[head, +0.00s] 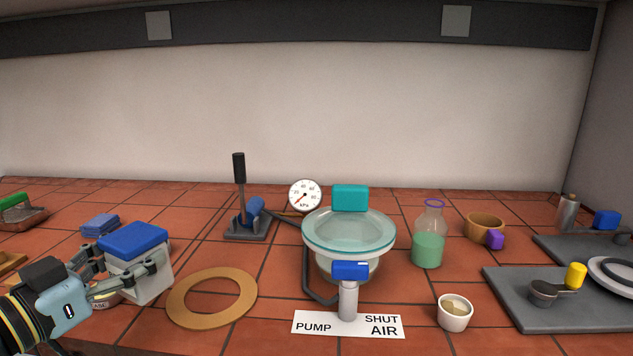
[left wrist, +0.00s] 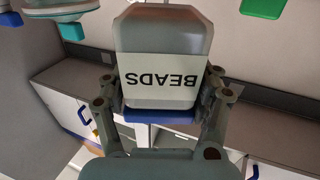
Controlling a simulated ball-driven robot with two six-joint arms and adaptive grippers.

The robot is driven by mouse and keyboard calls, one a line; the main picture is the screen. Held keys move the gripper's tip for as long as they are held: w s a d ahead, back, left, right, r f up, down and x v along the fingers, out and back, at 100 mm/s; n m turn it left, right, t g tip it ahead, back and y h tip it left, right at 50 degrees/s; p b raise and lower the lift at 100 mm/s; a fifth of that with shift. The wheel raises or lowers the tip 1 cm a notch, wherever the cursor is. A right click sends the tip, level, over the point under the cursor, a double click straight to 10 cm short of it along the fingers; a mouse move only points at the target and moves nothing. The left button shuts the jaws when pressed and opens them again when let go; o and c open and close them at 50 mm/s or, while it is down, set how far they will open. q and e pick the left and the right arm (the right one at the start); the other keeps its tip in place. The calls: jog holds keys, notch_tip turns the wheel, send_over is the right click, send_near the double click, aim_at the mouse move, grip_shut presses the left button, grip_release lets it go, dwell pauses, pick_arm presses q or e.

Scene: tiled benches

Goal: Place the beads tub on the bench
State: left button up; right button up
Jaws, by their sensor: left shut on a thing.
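The beads tub (head: 150,275) is a pale grey box with a blue lid, at the left of the head view. My left gripper (head: 125,280) is shut on it, with a finger on either side. In the left wrist view the tub (left wrist: 162,45) fills the upper middle, its BEADS label upside down, between the fingers of the gripper (left wrist: 162,105). The tiled bench (head: 230,335) spreads below and around the tub in the head view. I cannot tell whether the tub touches the bench. My right gripper is not in view.
A cork-coloured ring (head: 177,308) lies right of the tub. Blue folded cloths (head: 100,225) lie behind it. A small labelled dish (head: 104,301) is partly hidden by the gripper. A pump with a glass plate (head: 350,238) stands mid-bench. Bare tiles show between the cloths and the lever stand (head: 247,236).

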pick_arm(q)
jog(key=shift+m+g+h, duration=0.3)
jog(key=shift+h, duration=0.1)
jog(key=s+d, duration=0.1)
jog(key=s+d+f+b, duration=0.1)
jog(key=s, duration=0.1)
jog(key=s+d, duration=0.1)
jog(key=s, duration=0.1)
jog(key=shift+d+f+b, duration=0.1)
jog(key=shift+f+b, duration=0.15)
jog(key=shift+b, duration=0.1)
notch_tip(320, 180, up, 8)
jog(key=s+d, duration=0.1)
jog(key=shift+s+d, duration=0.3)
jog(key=shift+d, duration=0.05)
jog(key=shift+r, duration=0.1)
